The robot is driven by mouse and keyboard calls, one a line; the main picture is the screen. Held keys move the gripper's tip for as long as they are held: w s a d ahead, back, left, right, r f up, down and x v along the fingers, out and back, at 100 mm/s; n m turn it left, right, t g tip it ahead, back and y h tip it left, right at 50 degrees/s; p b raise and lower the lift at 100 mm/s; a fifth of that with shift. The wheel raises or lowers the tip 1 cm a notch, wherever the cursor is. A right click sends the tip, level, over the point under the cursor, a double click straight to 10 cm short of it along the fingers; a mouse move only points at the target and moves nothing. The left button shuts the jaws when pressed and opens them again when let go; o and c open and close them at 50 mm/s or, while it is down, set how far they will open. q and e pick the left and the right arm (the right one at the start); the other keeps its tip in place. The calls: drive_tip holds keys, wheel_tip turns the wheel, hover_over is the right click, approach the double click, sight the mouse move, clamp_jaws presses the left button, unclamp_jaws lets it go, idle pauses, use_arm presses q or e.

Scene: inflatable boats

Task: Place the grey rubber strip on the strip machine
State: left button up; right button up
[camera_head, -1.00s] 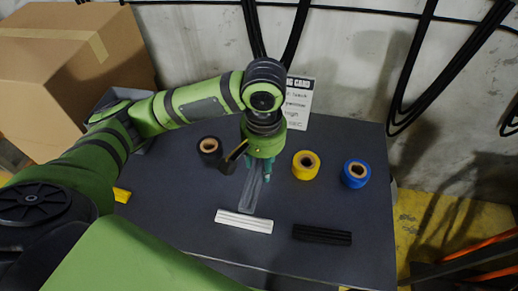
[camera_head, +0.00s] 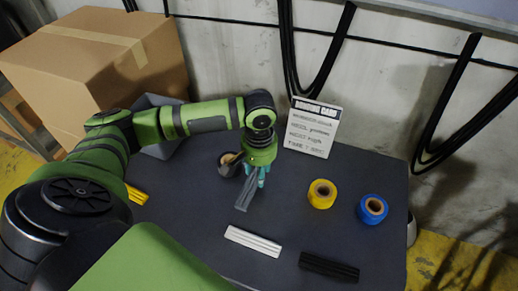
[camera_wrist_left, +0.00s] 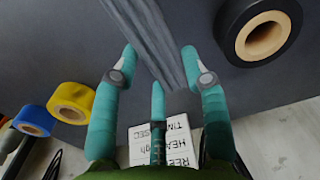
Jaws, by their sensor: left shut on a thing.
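The grey rubber strip (camera_head: 246,194) is held in my left gripper (camera_head: 260,176), near the middle of the dark table. One end sticks out toward the front left, and the gripper hides the other part. The wrist view shows the strip (camera_wrist_left: 152,38) running between the teal fingers of the left gripper (camera_wrist_left: 160,66). I cannot tell how high it is above the table. I cannot make out a strip machine in these views. My right gripper is not in view.
A black roll (camera_head: 228,168) stands close left of the gripper. Yellow (camera_head: 322,203) and blue (camera_head: 369,215) rolls stand to the right. White (camera_head: 253,241) and black (camera_head: 328,267) strips lie in front.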

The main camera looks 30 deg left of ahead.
use_arm(q)
drive_tip(key=shift+f, duration=1.75)
drive_tip(key=o, duration=1.3)
drive_tip(key=shift+f, duration=0.15)
